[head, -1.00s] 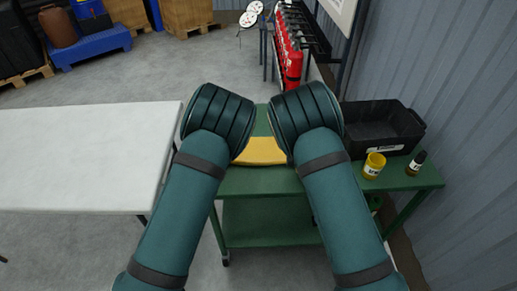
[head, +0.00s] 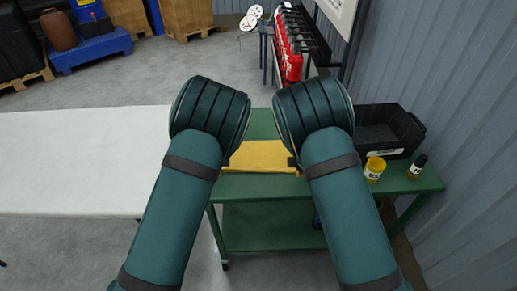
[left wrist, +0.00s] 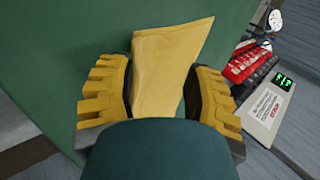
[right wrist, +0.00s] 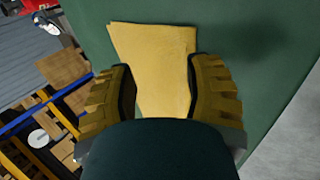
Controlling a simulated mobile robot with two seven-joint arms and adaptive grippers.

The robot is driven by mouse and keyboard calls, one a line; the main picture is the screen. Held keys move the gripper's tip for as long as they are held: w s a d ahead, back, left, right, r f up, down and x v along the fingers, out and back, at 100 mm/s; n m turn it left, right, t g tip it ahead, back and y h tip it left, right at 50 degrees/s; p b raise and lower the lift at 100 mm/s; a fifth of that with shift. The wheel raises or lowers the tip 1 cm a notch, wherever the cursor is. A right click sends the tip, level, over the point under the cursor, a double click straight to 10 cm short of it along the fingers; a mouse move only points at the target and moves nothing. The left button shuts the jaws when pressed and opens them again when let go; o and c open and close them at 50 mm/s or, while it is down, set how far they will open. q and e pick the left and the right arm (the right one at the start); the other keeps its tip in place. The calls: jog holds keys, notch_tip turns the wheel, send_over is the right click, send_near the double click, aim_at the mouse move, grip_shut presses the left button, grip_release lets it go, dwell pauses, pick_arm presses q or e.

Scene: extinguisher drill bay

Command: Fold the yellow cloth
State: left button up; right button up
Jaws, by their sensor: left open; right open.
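The yellow cloth (head: 262,157) lies on the green top of the cart, partly hidden behind my arms in the head view. Its near edge looks thick there, as if layered. It shows as a slanted yellow piece in the left wrist view (left wrist: 166,68) and as a larger panel in the right wrist view (right wrist: 160,62). My left gripper (left wrist: 160,88) is open, one finger on each side of the cloth in its view. My right gripper (right wrist: 165,82) is open over the cloth. Neither visibly grips it; the exact finger gap to the cloth is unclear.
The green cart (head: 262,187) also carries a black bin (head: 385,130), a yellow jar (head: 375,169) and a dark bottle (head: 417,166) at the right. A white table (head: 80,160) stands to the left. A corrugated wall closes the right side. Red extinguishers (head: 290,50) stand beyond.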

pick_arm(q)
jog(key=v, duration=0.8)
pick_arm(e)
jog(key=v, duration=0.8)
pick_arm(q)
jog(key=shift+w, duration=0.1)
pick_arm(e)
jog(key=shift+w+r, duration=0.1)
